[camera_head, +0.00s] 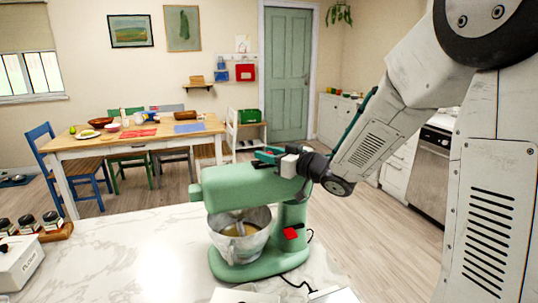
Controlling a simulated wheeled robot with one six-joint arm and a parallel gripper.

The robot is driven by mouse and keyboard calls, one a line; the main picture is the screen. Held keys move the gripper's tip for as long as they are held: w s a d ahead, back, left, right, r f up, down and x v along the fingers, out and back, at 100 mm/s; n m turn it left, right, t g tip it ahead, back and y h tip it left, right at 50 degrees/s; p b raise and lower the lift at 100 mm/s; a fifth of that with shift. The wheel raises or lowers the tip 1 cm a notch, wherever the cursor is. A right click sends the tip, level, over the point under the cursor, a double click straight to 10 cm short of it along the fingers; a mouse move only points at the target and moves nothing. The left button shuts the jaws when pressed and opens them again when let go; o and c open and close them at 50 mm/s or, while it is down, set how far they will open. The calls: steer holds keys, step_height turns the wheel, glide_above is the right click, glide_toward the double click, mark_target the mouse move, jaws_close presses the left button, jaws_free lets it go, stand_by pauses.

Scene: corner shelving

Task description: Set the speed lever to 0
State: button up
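A green stand mixer (240,188) stands on the white marble counter, its head level over a metal bowl (236,251) with pale contents. A red part (291,233) shows on the mixer's column and may be the speed lever; its setting cannot be read. My gripper (270,156) is at the rear top of the mixer head, reached from the right. Its fingers are small and partly merge with the mixer in the picture, so I cannot tell whether they are open or touch it.
The marble counter (140,255) is clear left of the mixer. Several dark-lidded jars (28,225) and a white flour box (18,264) stand at its left edge. White items lie at the front edge.

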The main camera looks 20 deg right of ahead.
steer(key=shift+c, duration=0.3)
jaws_close()
steer(key=shift+d, duration=1)
steer(key=shift+o, duration=0.3)
jaws_free()
steer(key=v, duration=0.8)
steer(key=shift+w, duration=0.15)
